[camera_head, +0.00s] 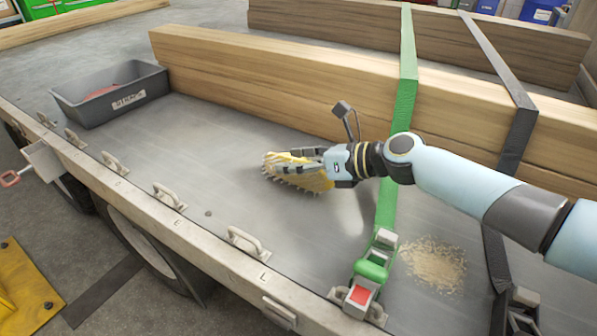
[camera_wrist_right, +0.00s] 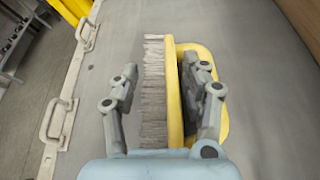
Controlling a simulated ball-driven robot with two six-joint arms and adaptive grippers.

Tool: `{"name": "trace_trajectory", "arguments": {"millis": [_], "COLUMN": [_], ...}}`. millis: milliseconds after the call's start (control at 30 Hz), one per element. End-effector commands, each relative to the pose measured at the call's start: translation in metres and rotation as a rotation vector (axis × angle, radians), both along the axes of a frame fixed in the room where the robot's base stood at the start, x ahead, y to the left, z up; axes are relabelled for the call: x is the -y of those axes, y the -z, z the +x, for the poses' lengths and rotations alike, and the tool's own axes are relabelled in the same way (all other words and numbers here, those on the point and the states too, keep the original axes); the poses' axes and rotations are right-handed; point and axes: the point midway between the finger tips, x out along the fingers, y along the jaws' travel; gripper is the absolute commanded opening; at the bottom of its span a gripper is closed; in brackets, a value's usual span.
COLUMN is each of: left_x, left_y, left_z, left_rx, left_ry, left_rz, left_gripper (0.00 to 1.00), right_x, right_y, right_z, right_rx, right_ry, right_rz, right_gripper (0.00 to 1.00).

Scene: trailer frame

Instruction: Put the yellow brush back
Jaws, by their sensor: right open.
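The yellow brush (camera_head: 316,182) lies on the grey trailer deck in the head view, with pale bristles along its edge. In the right wrist view the brush (camera_wrist_right: 174,95) stands on its side, bristles to the left and a yellow handle part to the right. My right gripper (camera_head: 303,160) is at the brush. In the wrist view my right gripper (camera_wrist_right: 160,66) is open, one finger left of the bristles with a gap, the other right of the yellow body, overlapping the handle part. Contact there is unclear. My left gripper is out of view.
A dark grey bin (camera_head: 112,93) with something reddish inside stands at the deck's left end. Long timber beams (camera_head: 270,75) lie behind the brush. A green strap (camera_head: 404,95) and a black strap (camera_head: 517,130) cross them. Sawdust (camera_head: 434,265) lies right of the green ratchet (camera_head: 372,268).

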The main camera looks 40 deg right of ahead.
Motion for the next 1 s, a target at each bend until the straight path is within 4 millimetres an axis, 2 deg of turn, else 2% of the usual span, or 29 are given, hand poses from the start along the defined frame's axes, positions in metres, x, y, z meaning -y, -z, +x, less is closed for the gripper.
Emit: {"name": "trace_trajectory", "arguments": {"millis": [167, 200, 533, 833, 1000], "left_x": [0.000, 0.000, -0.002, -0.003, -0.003], "left_y": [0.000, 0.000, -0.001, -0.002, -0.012], "left_z": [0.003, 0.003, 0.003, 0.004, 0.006], "left_rx": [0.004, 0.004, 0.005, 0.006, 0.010], "left_ry": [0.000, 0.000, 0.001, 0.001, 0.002], "left_rz": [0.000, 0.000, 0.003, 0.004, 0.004], "left_gripper": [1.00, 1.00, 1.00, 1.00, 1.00], "right_x": [0.000, 0.000, 0.000, 0.000, 0.000], "right_y": [0.000, 0.000, 0.000, -0.003, -0.019], "right_z": [0.000, 0.000, 0.000, 0.000, 0.000], "right_rx": [0.000, 0.000, 0.000, 0.002, 0.003], "right_ry": [-0.001, -0.001, 0.000, 0.000, -0.001], "right_rz": [-0.001, -0.001, -0.001, -0.001, -0.002], "right_gripper": [0.46, 0.44, 0.00, 0.00, 0.00]}}
